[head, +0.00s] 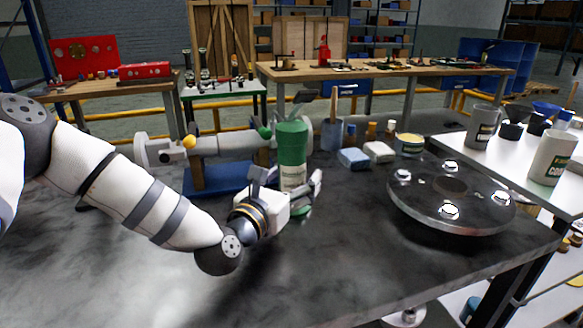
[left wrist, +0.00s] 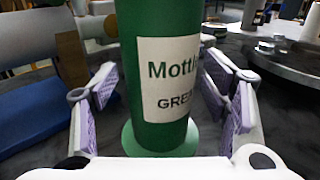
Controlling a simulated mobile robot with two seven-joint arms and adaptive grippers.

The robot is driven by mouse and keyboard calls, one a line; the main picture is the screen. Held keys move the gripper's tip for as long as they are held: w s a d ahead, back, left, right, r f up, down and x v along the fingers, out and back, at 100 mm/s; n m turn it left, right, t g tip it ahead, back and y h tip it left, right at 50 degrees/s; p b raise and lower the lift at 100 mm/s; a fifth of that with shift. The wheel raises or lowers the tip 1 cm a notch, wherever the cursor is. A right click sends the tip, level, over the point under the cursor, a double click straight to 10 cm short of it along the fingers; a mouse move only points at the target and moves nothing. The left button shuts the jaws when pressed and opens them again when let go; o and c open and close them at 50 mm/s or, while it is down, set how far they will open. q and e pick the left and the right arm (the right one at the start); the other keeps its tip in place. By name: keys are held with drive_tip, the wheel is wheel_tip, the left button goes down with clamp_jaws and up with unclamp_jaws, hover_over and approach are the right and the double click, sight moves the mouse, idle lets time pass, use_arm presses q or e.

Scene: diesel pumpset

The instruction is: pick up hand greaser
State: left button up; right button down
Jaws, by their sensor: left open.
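The hand greaser looks to be the upright green cylinder (head: 292,145) with a pale label, standing on the dark table. It fills the middle of the left wrist view (left wrist: 157,80), where its label reads "Mottl..." and "GRE...". Its top is cut off there. My left gripper (head: 292,188) is at its lower part, with one finger on each side. In the left wrist view the purple-padded fingers are spread, with gaps between the pads and the cylinder. My right gripper is not in view.
A blue stand with a grey machine (head: 215,145) is close on the left. A round metal plate (head: 450,200) lies to the right. Small boxes (head: 353,158) and bottles stand behind.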

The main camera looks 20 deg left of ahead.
use_arm(q)
clamp_jaws()
drive_tip(key=shift+r, duration=0.25)
